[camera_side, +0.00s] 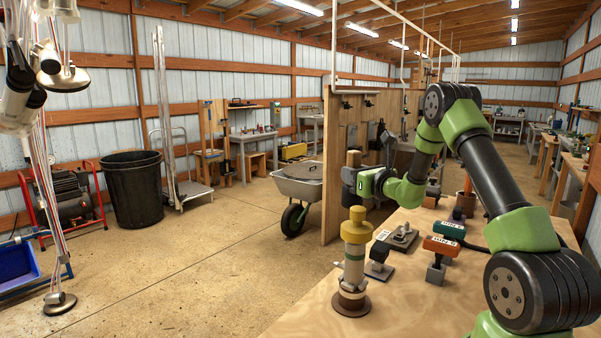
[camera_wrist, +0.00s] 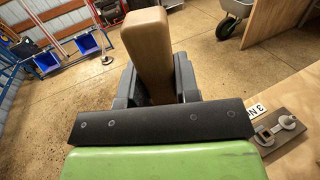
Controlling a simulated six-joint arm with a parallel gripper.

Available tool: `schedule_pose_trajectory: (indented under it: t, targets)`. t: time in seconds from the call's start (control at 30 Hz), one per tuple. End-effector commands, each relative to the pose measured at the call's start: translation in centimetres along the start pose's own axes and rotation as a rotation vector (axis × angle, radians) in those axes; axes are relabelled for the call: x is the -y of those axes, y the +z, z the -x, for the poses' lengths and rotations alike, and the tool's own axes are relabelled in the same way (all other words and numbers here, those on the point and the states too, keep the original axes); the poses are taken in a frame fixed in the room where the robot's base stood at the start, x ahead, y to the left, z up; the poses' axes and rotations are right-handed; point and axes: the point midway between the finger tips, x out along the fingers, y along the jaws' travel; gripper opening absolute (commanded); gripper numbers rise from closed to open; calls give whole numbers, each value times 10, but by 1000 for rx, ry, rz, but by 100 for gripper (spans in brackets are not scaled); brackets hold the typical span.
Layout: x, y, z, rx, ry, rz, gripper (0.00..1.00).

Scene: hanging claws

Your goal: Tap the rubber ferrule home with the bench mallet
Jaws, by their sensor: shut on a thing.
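My gripper (camera_side: 351,180) is shut on a wooden bar, which I take to be the bench mallet (camera_side: 353,158). In the wrist view the mallet (camera_wrist: 151,45) fills the space between the dark jaws (camera_wrist: 155,88). Just below it in the side view is an upright post on a round brown base (camera_side: 351,305). The post has a tan-yellow upper part, apparently the ferrule (camera_side: 356,231), above a green band and a pale shaft. The mallet's lower end is close above the post's top; I cannot tell whether they touch.
On the wooden bench (camera_side: 425,300) stand a dark block (camera_side: 379,253), a grey-topped plate (camera_side: 401,238), an orange tool (camera_side: 441,245) and a green tool (camera_side: 449,229). A wooden partition (camera_side: 333,190) rises behind. A wheelbarrow (camera_side: 300,180) stands on the floor.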

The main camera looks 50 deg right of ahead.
Motion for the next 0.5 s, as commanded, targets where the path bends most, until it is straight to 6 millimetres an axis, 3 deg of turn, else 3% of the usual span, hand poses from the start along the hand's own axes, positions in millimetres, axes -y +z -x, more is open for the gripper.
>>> schedule_pose_trajectory:
  t: [0.03, 0.2, 0.5]
  targets:
    - [14, -4, 16, -1, -38, -3, 0]
    - [38, -12, 52, 2, -112, -2, 0]
    - [44, -14, 65, 5, -139, 1, 0]
